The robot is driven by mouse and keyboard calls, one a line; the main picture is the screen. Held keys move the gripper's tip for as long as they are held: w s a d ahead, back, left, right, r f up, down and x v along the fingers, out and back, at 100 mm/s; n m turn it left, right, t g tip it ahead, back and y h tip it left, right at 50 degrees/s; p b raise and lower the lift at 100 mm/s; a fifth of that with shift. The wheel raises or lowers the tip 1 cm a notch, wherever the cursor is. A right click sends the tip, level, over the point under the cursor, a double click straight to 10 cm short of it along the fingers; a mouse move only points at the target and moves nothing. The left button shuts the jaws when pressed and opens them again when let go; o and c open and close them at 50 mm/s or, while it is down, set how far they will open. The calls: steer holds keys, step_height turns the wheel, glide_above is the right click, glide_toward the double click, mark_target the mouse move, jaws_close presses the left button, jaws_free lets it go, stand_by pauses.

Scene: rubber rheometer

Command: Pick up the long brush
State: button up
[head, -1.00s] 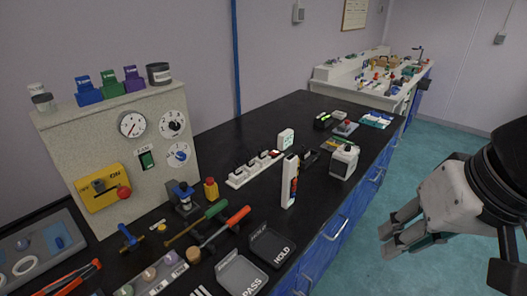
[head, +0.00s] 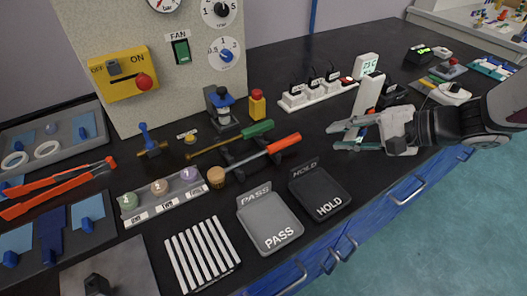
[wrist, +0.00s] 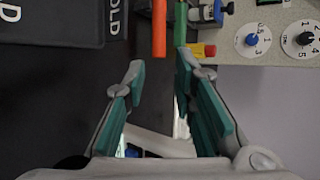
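Two long tools rest on a dark rack on the black bench. One has an orange handle (head: 284,143), a pale shaft and a round tan head at its near left end. The other has a green handle (head: 257,129) and a thin brass-coloured shaft. I cannot tell for sure which is the long brush. My gripper (head: 334,137) is open and empty over the bench, to the right of both handles and apart from them. In the wrist view, the orange handle (wrist: 159,30) and green handle (wrist: 180,26) lie ahead of the open fingertips (wrist: 160,68).
The PASS tray (head: 270,222) and HOLD tray (head: 320,190) lie in front of the rack. A yellow block with a red top (head: 257,103) and a power strip (head: 312,94) stand behind. A white upright device (head: 367,92) stands behind my gripper.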

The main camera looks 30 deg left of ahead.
mark_target(292, 142)
steer(key=b+x, duration=0.1)
steer(key=x, duration=1.2)
steer(key=shift+a+f, duration=0.25)
steer(key=shift+c, duration=0.6)
steer(key=shift+s, duration=0.1)
jaws_close()
